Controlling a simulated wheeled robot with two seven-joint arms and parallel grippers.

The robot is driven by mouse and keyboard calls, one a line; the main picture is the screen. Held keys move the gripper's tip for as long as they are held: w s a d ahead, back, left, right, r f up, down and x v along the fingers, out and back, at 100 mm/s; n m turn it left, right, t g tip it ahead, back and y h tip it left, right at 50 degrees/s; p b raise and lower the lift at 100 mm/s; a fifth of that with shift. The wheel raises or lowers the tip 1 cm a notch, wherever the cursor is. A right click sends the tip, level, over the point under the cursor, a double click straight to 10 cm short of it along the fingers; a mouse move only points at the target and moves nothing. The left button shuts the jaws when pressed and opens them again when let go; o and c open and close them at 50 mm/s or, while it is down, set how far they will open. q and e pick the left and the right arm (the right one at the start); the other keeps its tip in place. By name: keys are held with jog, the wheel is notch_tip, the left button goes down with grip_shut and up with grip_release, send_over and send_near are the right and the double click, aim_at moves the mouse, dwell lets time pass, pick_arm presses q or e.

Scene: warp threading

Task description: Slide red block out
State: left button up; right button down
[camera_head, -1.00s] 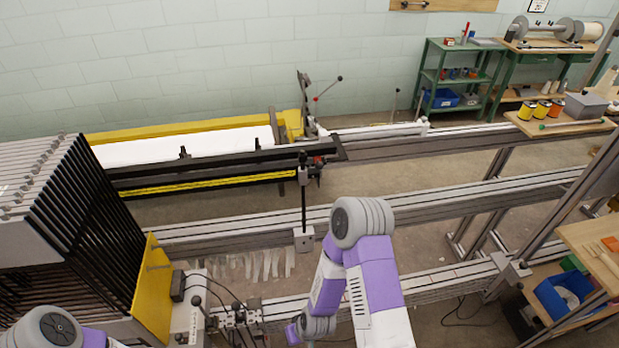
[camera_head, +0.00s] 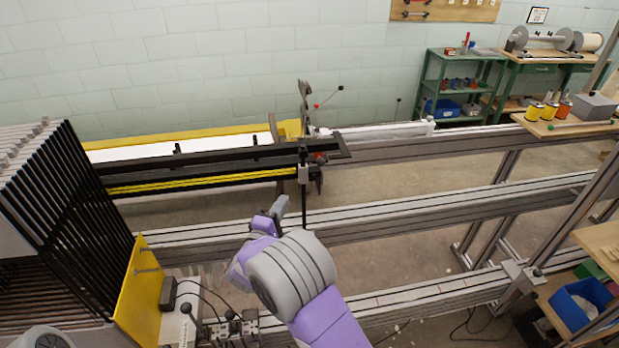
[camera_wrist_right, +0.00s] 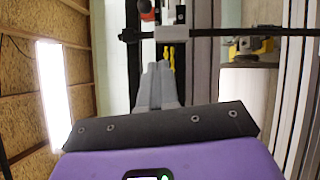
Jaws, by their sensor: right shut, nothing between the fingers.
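A small red part (camera_head: 319,157), likely the red block, sits at the right end of the black beam (camera_head: 230,164), beside a dark post and clamp (camera_head: 304,173). It is too small to make out its shape. A red piece also shows at the top edge of the right wrist view (camera_wrist_right: 146,5), partly cut off. My right gripper (camera_head: 282,202) is shut and empty, raised in front of the beam and below and left of the red part. Its closed fingers (camera_wrist_right: 158,68) point toward the crossbar in the wrist view. My left gripper is out of view.
Long grey rails (camera_head: 430,213) run across the frame. A yellow plate (camera_head: 143,295) and a stack of black slats (camera_head: 60,200) stand at left. A lever with a black knob (camera_head: 340,88) rises behind the red part. Floor shows between the rails at right.

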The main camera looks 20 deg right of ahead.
aim_at(319, 158)
jog(key=shift+s+r+h, duration=0.15)
jog(key=shift+r+h, duration=0.25)
jog(key=shift+r, duration=0.2)
jog(key=b+x, duration=0.1)
jog(key=x, duration=0.2)
jog(key=b+x, duration=0.1)
jog(key=x, duration=0.6)
jog(key=shift+d+f+b, duration=0.15)
jog(key=shift+f+b, duration=0.1)
jog(key=shift+b, duration=0.15)
jog(key=d, duration=0.1)
jog(key=d+r+b, duration=0.1)
jog(key=d, duration=0.1)
jog(key=shift+s+d, duration=0.1)
jog(key=shift+d, duration=0.2)
